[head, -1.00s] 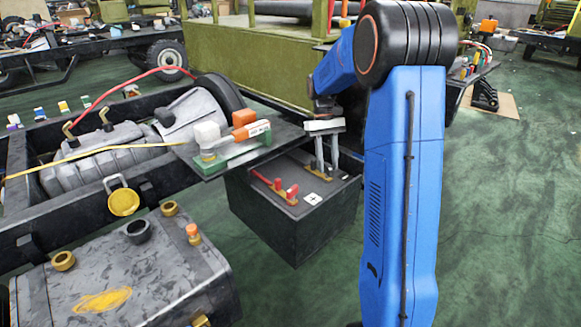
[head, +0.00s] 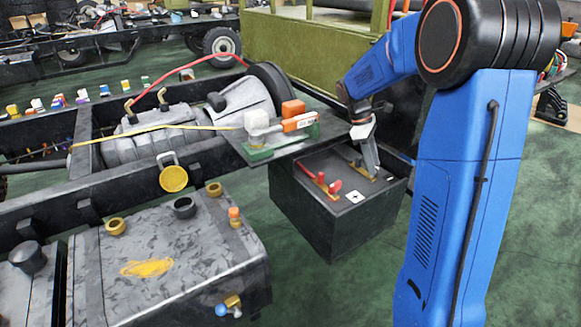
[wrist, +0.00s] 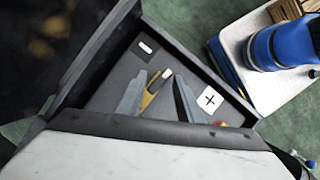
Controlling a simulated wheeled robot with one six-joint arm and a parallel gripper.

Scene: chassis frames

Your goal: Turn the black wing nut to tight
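The black battery box (head: 325,222) sits beside the chassis rail, with its lid face up. A brass strip (head: 352,160) is at its back terminal, near the minus label (wrist: 146,47) in the wrist view. My gripper (head: 373,172) points down over this terminal. In the wrist view my gripper (wrist: 160,78) is open, its two fingers apart on either side of the brass strip (wrist: 152,90) and a thin dark part. I cannot make out the black wing nut clearly; the fingers partly hide the terminal. I cannot tell whether they touch it.
A red wing nut (head: 335,186) stands on the front terminal near the plus label (head: 353,197). A grey tank (head: 175,260) is at the front left.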

